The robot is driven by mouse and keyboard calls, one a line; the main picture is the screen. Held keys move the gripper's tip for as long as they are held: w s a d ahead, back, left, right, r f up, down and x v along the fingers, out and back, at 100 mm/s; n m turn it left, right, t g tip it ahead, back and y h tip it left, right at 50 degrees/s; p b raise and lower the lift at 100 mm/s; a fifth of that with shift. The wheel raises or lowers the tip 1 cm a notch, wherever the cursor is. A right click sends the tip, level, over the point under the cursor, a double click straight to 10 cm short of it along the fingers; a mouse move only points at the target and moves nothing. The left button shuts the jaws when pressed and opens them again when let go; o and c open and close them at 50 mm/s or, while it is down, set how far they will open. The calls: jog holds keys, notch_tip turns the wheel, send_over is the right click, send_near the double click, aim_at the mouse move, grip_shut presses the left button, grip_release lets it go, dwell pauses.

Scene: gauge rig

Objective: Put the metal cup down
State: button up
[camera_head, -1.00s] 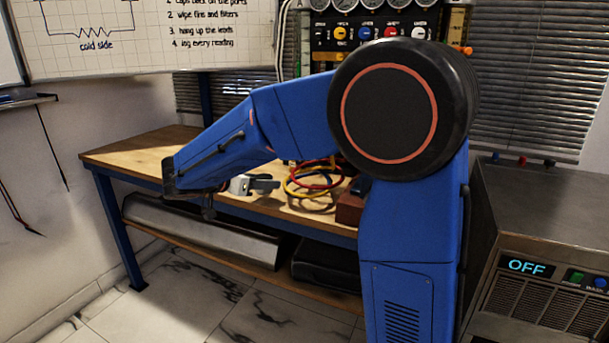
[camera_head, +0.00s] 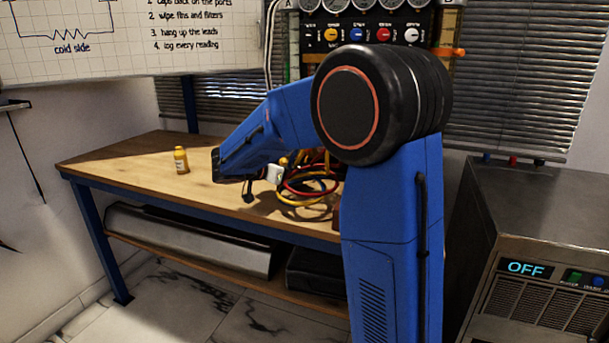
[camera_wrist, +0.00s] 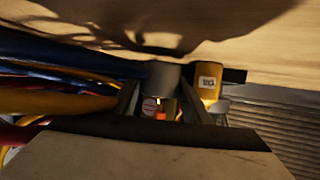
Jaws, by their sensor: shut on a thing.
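In the wrist view the metal cup (camera_wrist: 162,76) is a small grey cylinder between the two dark fingers of my gripper (camera_wrist: 162,100). The fingers are shut on it. Bare wooden bench top shows beyond the cup, with shadows across it; I cannot tell whether the cup touches the bench. The cup cannot be made out there.
Coiled red, yellow and blue hoses (camera_head: 308,188) lie close by; they fill the left of the wrist view (camera_wrist: 60,85). A yellow labelled object (camera_wrist: 208,80) is just right of the cup. A yellow bottle (camera_head: 181,160) stands on the bench's left part, with clear wood around it.

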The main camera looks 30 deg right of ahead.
aim_at(305, 183)
jog(key=shift+r+x, duration=0.2)
jog(key=shift+x, duration=0.95)
jog(key=shift+r+x, duration=0.2)
jog(key=shift+x, duration=0.9)
jog(key=shift+d+f, duration=0.15)
jog(key=shift+f, duration=0.1)
jog(key=shift+f, duration=0.15)
jog(key=o, duration=1.1)
jog(key=shift+o, duration=0.2)
jog(key=v, duration=1.2)
